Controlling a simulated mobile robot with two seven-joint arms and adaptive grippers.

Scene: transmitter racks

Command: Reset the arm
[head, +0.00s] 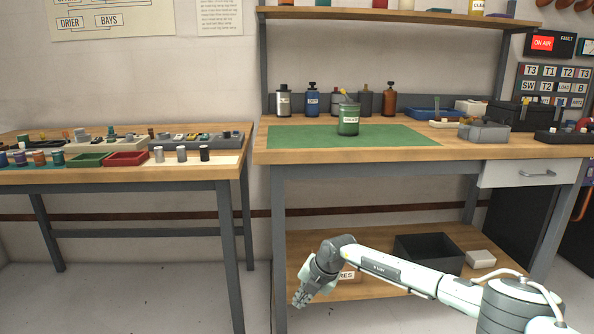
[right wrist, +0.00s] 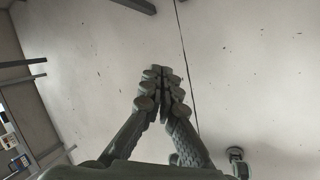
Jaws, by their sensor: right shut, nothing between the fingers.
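My right arm (head: 385,271) comes in from the lower right of the head view. It reaches left in front of the workbench's lower shelf. Its right gripper (head: 300,298) hangs low, with the fingers pointing down toward the floor. In the right wrist view the gripper (right wrist: 163,88) has its fingertips together with nothing between them, above bare grey floor. My left gripper is in neither view.
The workbench (head: 430,151) has a green mat (head: 300,136) with a green jar (head: 348,121). Its lower shelf (head: 380,291) holds a dark bin (head: 428,252). A second table (head: 120,180) with trays stands left. Floor between them is clear.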

